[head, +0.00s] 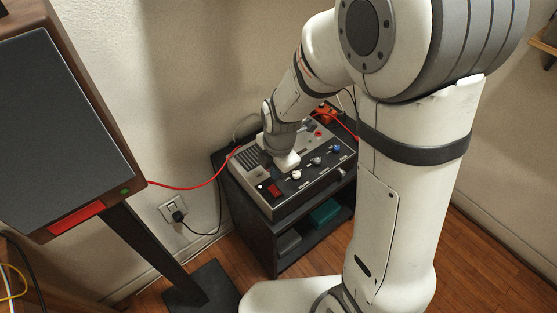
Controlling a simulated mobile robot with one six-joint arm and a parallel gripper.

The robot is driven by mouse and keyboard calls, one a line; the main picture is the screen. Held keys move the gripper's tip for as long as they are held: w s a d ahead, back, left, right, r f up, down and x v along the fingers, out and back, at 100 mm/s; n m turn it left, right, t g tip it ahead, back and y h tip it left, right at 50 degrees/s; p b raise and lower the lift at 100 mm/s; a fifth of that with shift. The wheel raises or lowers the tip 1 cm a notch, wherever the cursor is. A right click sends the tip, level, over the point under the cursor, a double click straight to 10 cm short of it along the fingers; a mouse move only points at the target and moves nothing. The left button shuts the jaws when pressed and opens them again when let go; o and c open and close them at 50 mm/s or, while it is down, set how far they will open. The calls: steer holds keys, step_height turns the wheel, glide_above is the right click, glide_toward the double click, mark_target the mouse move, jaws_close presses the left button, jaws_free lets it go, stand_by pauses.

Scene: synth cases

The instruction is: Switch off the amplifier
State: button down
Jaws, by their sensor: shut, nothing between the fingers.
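The amplifier (318,181) is a grey and black box with a sloping panel, on a small dark stand. A red rocker switch (275,189) sits near the panel's front left corner. Several small knobs run along the panel, among them a pale one (297,174) and a blue one (336,147). My gripper (288,164) points down over the middle of the panel, just behind the pale knob and right of the red switch. It is shut and empty. Its fingertips are hard to make out, and I cannot tell whether they touch the panel. My arm hides part of the amplifier's back.
A speaker (55,130) with a green light stands at left on a dark post. A red cable (190,188) runs from it to the amplifier. A black plug (178,215) sits in the wall socket. The stand's shelf holds a teal box (323,213). Wooden floor shows at right.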

mark_target(273, 187)
steer(key=f, duration=0.6)
steer(key=shift+w+a+b, duration=0.2)
steer(key=shift+w+b, duration=0.1)
